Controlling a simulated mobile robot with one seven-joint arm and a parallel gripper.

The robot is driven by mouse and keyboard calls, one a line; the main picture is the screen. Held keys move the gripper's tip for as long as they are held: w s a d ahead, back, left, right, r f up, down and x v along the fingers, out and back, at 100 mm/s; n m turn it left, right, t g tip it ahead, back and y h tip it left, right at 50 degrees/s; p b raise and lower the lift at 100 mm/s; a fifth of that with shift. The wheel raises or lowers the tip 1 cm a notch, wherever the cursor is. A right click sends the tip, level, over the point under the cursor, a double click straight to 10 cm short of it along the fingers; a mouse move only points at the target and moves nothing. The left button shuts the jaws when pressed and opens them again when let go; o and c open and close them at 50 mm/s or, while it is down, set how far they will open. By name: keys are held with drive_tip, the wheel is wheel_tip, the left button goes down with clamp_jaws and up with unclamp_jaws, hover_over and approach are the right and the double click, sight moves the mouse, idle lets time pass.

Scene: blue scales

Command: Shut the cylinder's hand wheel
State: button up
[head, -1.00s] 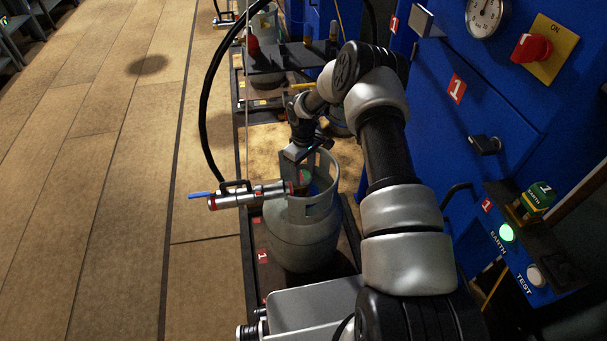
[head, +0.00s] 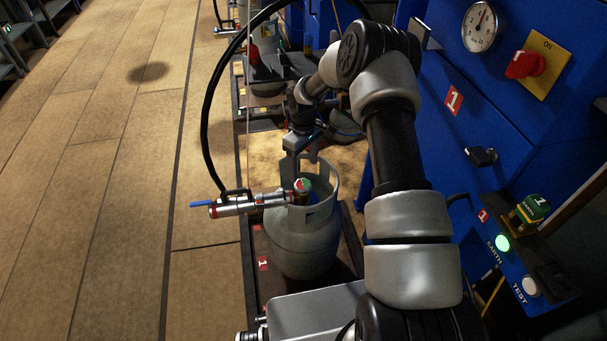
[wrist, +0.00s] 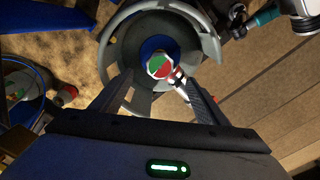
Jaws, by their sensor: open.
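The grey gas cylinder (head: 302,250) stands upright on a dark platform. Its hand wheel (head: 303,185), with a red and green top, sits inside the open collar. The wheel also shows in the wrist view (wrist: 160,66), roughly centred between my fingers. A silver filling head (head: 240,206) with a blue lever is at the cylinder's valve, reaching out to the left. My gripper (wrist: 158,78) is open and empty, with one finger on each side of the wheel in that view. In the head view it is above and behind the wheel; exact height is unclear.
A black hose (head: 205,110) arches from the filling head up to the right. The blue cabinet (head: 440,150) with gauge, red switch and lit green button stands close on the right. Another station (head: 270,65) is behind. The wooden floor on the left is clear.

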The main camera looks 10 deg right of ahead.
wheel_tip(320, 180, up, 10)
drive_tip(key=p, duration=0.1)
drive_tip(key=shift+f, duration=0.25)
drive_tip(key=s+r+m+t, duration=0.1)
drive_tip(key=s+r, duration=0.3)
drive_tip(key=r, duration=0.4)
drive_tip(key=s+r+m+t+h, duration=0.1)
drive_tip(key=s+r, duration=0.3)
drive_tip(key=r, duration=0.5)
drive_tip(key=s+r+m+t, duration=0.1)
drive_tip(key=s+r, duration=0.4)
drive_tip(key=r, duration=0.3)
drive_tip(key=s+r+m+t+y, duration=0.1)
drive_tip(key=s+r+m, duration=0.15)
drive_tip(key=s, duration=0.75)
drive_tip(key=s+r+m+t, duration=0.2)
drive_tip(key=s+r, duration=0.2)
drive_tip(key=s, duration=0.7)
wheel_tip(320, 180, up, 18)
drive_tip(key=p, duration=1.8)
drive_tip(key=shift+p, duration=0.3)
drive_tip(key=shift+s, duration=0.1)
